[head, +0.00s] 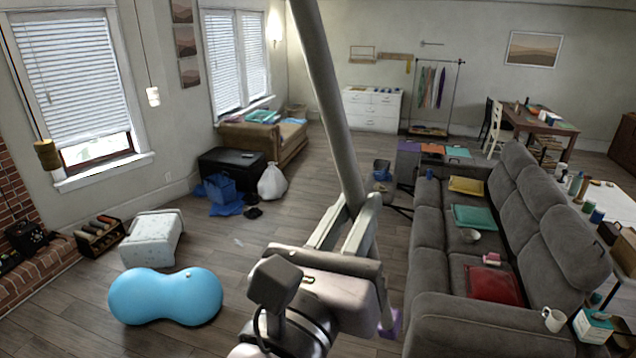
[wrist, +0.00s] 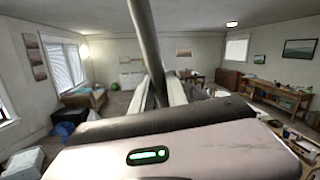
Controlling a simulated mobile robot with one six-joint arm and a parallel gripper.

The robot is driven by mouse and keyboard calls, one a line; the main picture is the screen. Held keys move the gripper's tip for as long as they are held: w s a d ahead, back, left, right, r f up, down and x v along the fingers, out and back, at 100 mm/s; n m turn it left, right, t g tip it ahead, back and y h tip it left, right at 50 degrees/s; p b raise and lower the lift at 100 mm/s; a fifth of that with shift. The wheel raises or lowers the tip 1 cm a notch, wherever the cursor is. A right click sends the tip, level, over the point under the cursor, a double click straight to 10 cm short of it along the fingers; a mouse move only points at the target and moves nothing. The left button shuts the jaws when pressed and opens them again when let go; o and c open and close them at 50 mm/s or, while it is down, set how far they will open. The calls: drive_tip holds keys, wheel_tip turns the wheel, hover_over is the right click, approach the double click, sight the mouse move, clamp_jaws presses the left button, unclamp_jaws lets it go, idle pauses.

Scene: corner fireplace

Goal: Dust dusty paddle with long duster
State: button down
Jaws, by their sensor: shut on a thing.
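My gripper (head: 356,208) is shut on a long grey pole, which I take to be the handle of the long duster (head: 328,90). The pole rises from between the fingers, leans a little left, and runs out of the top of the head view. Its far end, with any duster head, is out of view. In the wrist view the same pole (wrist: 148,45) stands between the two pale fingers of my gripper (wrist: 158,88). I cannot make out the dusty paddle for certain in either view.
A grey sofa (head: 430,245) with cushions stands close on the right. A blue peanut ball (head: 166,296) and a white speckled stool (head: 152,238) are at the left. A black chest (head: 228,170) and white bag (head: 272,183) are farther back. Floor between is mostly clear.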

drive_tip(key=s+d+b, duration=0.2)
drive_tip(key=s+d, duration=0.3)
drive_tip(key=s, duration=0.2)
drive_tip(key=shift+d, duration=0.15)
idle(0.5)
drive_tip(key=shift+w, duration=0.1)
wheel_tip(320, 180, down, 14)
drive_tip(key=b, duration=1.4)
